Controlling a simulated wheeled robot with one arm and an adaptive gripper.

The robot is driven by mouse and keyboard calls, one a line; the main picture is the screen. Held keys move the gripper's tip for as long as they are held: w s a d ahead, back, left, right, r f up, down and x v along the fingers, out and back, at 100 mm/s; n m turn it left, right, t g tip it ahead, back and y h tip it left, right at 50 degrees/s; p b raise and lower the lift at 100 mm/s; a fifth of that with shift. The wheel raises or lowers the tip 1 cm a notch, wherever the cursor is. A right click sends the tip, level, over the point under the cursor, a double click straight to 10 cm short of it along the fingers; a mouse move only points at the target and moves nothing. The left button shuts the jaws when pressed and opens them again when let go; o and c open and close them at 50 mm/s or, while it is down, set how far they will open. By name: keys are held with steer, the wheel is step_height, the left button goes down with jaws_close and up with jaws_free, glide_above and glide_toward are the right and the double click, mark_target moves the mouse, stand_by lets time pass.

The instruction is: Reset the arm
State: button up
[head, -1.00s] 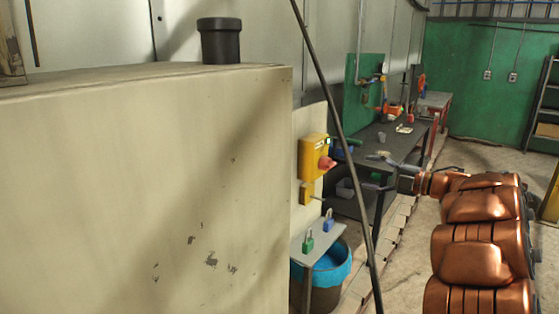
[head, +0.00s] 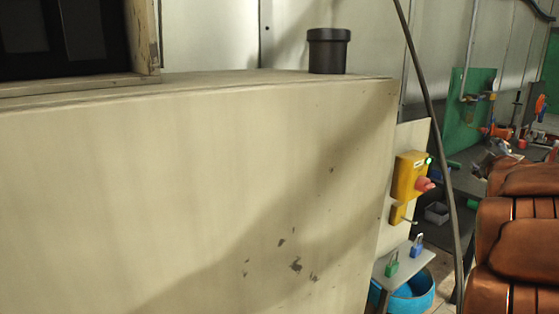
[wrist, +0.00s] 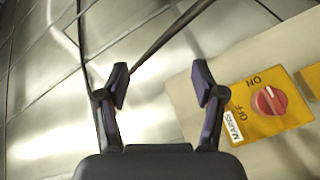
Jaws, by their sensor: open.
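My gripper (wrist: 162,84) is open and empty in the wrist view, its two dark fingers spread apart with a gap between the pads. In the head view my copper arm fills the right edge and the gripper cannot be made out.
A large pale cabinet (head: 190,190) fills the left and middle, with a black cylinder (head: 328,50) on top. Green (head: 391,263) and blue (head: 416,246) padlocks are at a small shelf above a blue-lined bin (head: 412,297).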

steer(key=s+a+f+m+g+y, duration=0.3)
steer(key=s+a+f+m+g, duration=0.65)
steer(key=s+a+f, duration=1.15)
steer(key=s+a+f+n+g+y, duration=0.1)
steer(key=s+a+f+g+y, duration=0.1)
steer(key=s+a, duration=0.6)
steer(key=s+a+f+n+g+y, duration=0.1)
steer(key=s+a+f+g+y, duration=0.1)
steer(key=s+a+f+g, duration=0.3)
steer(key=s+a+g, duration=0.1)
steer(key=s+a, duration=0.3)
steer(key=s, duration=0.3)
steer(key=shift+s+y, duration=0.2)
steer(key=shift+y, duration=0.1)
